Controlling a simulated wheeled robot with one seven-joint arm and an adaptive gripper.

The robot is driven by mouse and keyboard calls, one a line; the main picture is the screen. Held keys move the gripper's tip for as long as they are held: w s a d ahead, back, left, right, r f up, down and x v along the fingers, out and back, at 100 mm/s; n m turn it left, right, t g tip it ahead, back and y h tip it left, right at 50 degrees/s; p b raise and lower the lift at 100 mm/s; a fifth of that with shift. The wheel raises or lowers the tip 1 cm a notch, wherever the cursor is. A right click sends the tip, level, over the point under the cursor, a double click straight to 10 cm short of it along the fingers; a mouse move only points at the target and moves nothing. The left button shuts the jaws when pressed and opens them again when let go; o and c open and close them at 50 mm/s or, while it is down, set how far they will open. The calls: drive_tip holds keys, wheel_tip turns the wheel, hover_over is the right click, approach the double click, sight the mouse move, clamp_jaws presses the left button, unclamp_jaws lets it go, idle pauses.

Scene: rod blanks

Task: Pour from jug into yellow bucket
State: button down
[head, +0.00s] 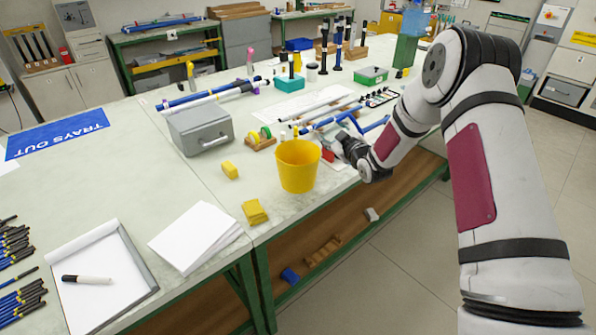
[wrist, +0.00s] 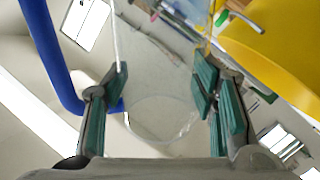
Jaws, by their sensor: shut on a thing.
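The yellow bucket (head: 298,166) stands upright on the bench near its front edge, and its yellow wall shows at the upper right of the wrist view (wrist: 275,35). My gripper (head: 343,148) is just right of the bucket in the head view. In the wrist view its green-padded fingers (wrist: 162,85) are closed around a clear jug (wrist: 160,128). A blue handle (wrist: 52,60) curves along the left of that view. The jug's contents and exact tilt cannot be made out.
A grey box (head: 200,130) and yellow blocks (head: 255,212) are left of the bucket. Rods and tubes (head: 315,108) lie behind my gripper. A clipboard (head: 140,283) and white paper (head: 200,237) lie front left. The aisle floor to the right is open.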

idle(0.3)
drive_tip(key=shift+d, duration=0.1)
drive_tip(key=shift+f+n, duration=0.1)
drive_tip(key=shift+n, duration=0.3)
idle(0.4)
drive_tip(key=shift+f+n+h, duration=0.2)
drive_tip(key=shift+n+h, duration=0.1)
drive_tip(key=shift+n, duration=0.1)
idle(0.3)
